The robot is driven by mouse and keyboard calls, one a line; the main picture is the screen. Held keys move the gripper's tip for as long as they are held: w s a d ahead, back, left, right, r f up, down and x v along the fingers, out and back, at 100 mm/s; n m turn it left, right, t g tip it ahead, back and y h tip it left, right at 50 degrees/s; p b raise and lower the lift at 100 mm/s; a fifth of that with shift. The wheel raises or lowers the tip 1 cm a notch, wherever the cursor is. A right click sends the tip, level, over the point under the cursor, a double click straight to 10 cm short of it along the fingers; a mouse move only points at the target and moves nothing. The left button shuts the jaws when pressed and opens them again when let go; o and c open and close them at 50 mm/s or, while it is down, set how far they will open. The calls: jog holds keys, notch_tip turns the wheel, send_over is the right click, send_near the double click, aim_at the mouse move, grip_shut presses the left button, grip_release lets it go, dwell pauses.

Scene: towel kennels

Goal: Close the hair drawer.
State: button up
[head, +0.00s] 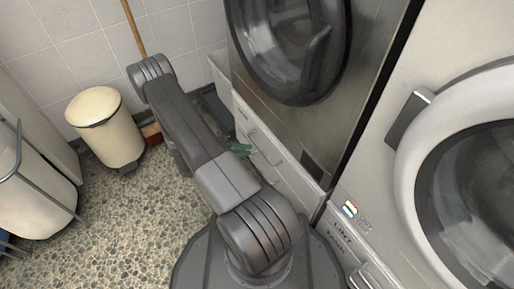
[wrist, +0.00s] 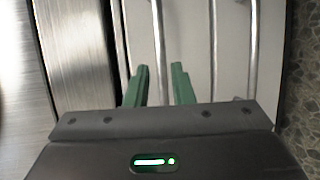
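My gripper (head: 241,150) has green fingers and is at the white drawer fronts (head: 291,182) under the steel-fronted machine. In the wrist view, the fingers of my gripper (wrist: 161,85) stand apart with nothing clamped between them. A metal bar handle (wrist: 159,45) runs into the gap between the fingers; I cannot tell whether they touch it. Two more bars show to its right. In the head view a bar handle (head: 266,152) shows beside the fingers. Which front belongs to the hair drawer, and how far it stands out, I cannot tell; no label is readable there.
A cream pedal bin (head: 107,128) stands by the tiled wall, with a wooden broom handle (head: 133,28) behind. A white container (head: 38,190) is at the left. A white washer (head: 400,190) stands at the right. The speckled floor (head: 135,225) is clear at the left of my base.

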aim_at(261, 149)
jog(key=p+v, duration=0.1)
jog(key=v, duration=0.5)
jog(key=shift+a, duration=0.3)
jog(key=shift+s+d, duration=0.1)
jog(key=shift+s, duration=0.05)
jog(key=b+x, duration=0.3)
jog(key=x, duration=1)
jog(key=shift+d+f, duration=0.1)
jog(key=shift+d, duration=0.05)
jog(key=shift+s+a, duration=0.6)
jog(key=shift+a, duration=0.35)
